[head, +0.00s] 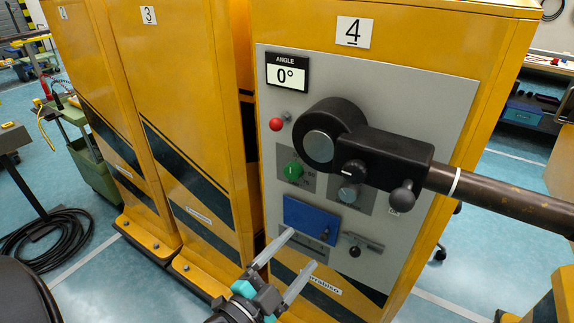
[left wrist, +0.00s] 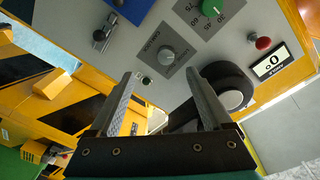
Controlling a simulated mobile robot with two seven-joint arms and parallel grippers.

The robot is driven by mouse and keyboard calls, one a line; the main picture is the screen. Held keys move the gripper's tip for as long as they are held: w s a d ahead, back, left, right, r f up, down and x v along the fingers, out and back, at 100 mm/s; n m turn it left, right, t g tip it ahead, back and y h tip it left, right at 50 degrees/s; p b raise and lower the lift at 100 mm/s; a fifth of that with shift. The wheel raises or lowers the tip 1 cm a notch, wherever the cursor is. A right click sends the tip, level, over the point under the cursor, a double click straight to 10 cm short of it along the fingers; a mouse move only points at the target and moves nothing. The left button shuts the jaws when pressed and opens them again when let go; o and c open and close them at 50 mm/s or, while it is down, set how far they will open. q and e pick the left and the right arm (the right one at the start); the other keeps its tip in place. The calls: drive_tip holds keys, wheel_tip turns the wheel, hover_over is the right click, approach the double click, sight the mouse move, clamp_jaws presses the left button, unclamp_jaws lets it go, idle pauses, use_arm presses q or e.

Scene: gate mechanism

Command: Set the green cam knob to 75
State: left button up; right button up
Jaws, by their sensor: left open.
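The green cam knob (head: 293,171) sits on the grey panel of the yellow cabinet marked 4, below the red button. Its white mark points about upward in the head view. In the left wrist view the green knob (left wrist: 212,7) is at the top edge, partly cut off, with scale numbers beside it. My left gripper (head: 301,249) is open and empty, below the knob and near the blue plate in the head view. Its two fingers (left wrist: 160,75) are well apart in the left wrist view, with nothing between them. My right gripper is not in view.
A grey knob (head: 348,193) is right of the green one. A black hub and arm (head: 385,155) with a brown bar (head: 500,200) stick out above it. A red button (head: 276,124), a 0° display (head: 287,74), a blue plate (head: 306,212) and a latch (head: 356,250) are around.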

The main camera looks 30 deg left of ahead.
use_arm(q)
drive_tip(key=w+a+r+n+p, duration=0.1)
drive_tip(key=a+r+n+p, duration=0.2)
drive_tip(key=a+n+p, duration=0.6)
drive_tip(key=n+b, duration=0.3)
drive_tip(key=b, duration=0.1)
approach(290, 174)
drive_tip(key=w, duration=0.5)
drive_tip(key=w+d, duration=0.1)
drive_tip(key=w, duration=0.2)
drive_tip(key=shift+w, duration=0.3)
clamp_jaws()
